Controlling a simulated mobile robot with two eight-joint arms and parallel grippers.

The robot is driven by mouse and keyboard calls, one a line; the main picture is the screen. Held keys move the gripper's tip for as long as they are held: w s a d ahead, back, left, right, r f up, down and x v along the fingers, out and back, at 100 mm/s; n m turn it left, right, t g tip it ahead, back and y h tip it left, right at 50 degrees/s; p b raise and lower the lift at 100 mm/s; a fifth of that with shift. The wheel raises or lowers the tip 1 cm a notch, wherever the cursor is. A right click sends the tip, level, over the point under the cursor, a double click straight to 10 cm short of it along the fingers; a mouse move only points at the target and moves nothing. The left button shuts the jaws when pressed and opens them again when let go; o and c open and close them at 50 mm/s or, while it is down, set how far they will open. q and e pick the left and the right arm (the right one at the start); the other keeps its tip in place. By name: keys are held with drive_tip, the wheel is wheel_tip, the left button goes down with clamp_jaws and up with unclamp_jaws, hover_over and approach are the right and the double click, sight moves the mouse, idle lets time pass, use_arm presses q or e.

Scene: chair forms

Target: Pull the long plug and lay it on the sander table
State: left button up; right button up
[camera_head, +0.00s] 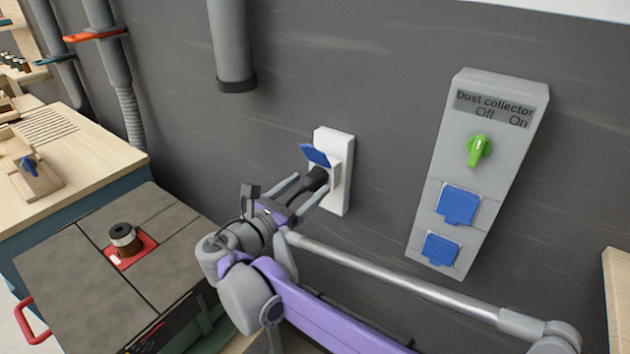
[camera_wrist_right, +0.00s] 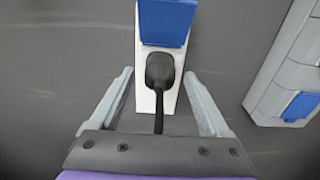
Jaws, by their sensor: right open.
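The long black plug (camera_head: 314,179) sits in a white wall socket (camera_head: 344,189) under a raised blue flap (camera_head: 315,154). My right gripper (camera_head: 309,189) is at the socket with its fingers on either side of the plug. In the right wrist view the plug (camera_wrist_right: 159,70) stands between the two open fingers (camera_wrist_right: 158,92), with a gap on each side, and its cable runs down toward the palm. The sander table (camera_head: 165,235) is at the lower left, with a dark spindle (camera_head: 124,239) in a red insert. My left gripper does not show.
A grey dust collector panel (camera_head: 430,206) with a green knob and blue-covered sockets is on the wall to the right. A wooden workbench (camera_head: 95,150) stands at the left. Grey pipes (camera_head: 231,40) run down the wall. The sander table is bare around its spindle.

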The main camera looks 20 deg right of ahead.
drive_tip(key=shift+x, duration=1.3)
drive_tip(key=shift+a, duration=0.1)
drive_tip(key=shift+p, duration=0.4)
clamp_jaws()
idle(0.4)
drive_tip(key=shift+s+a, duration=0.1)
drive_tip(key=shift+a, duration=0.05)
